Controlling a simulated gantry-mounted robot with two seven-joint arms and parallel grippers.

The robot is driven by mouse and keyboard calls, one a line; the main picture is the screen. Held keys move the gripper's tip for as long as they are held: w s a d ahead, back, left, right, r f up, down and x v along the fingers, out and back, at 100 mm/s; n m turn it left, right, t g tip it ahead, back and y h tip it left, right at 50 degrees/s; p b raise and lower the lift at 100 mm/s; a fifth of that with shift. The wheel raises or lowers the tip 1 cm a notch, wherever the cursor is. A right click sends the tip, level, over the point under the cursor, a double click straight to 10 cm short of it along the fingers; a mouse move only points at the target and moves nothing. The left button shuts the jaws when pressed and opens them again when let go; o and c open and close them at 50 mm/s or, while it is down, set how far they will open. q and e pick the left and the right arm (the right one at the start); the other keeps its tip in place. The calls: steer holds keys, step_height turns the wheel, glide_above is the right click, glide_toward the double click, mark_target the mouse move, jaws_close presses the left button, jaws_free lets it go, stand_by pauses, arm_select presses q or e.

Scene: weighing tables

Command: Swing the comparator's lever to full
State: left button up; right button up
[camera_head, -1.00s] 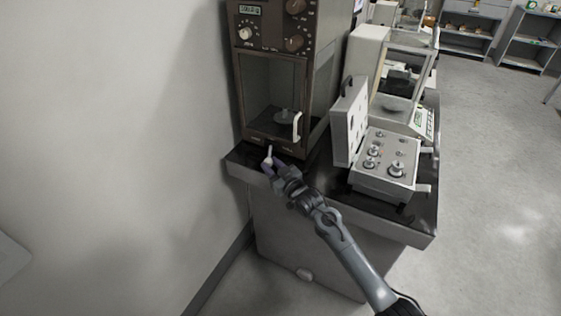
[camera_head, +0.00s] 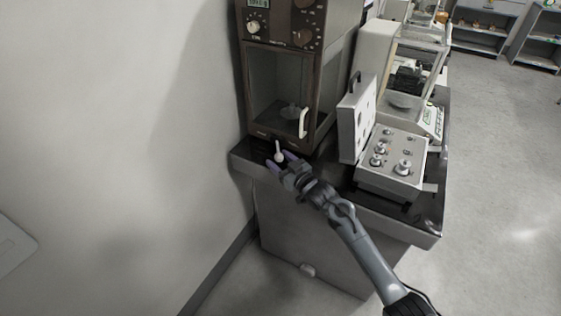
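The comparator (camera_head: 270,52) is a tall dark brown cabinet with knobs at the top and a glass-fronted chamber below. Its small white lever (camera_head: 279,153) stands out at the lower front, below the chamber door, with its knob end upward. My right gripper (camera_head: 281,162) is at the lever, coming from the lower right. My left gripper is not in view.
A white door handle (camera_head: 303,123) stands out just above the lever. A grey box with knobs (camera_head: 392,158) and an upright lid stands to the right, with a glass-cased balance (camera_head: 410,85) behind it. The dark tabletop (camera_head: 245,155) ends close in front.

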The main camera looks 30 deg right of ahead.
steer(key=shift+s, duration=0.5)
steer(key=s+d+p, duration=0.1)
steer(key=s+p, duration=0.2)
steer(key=s, duration=0.6)
steer(key=shift+s, duration=0.4)
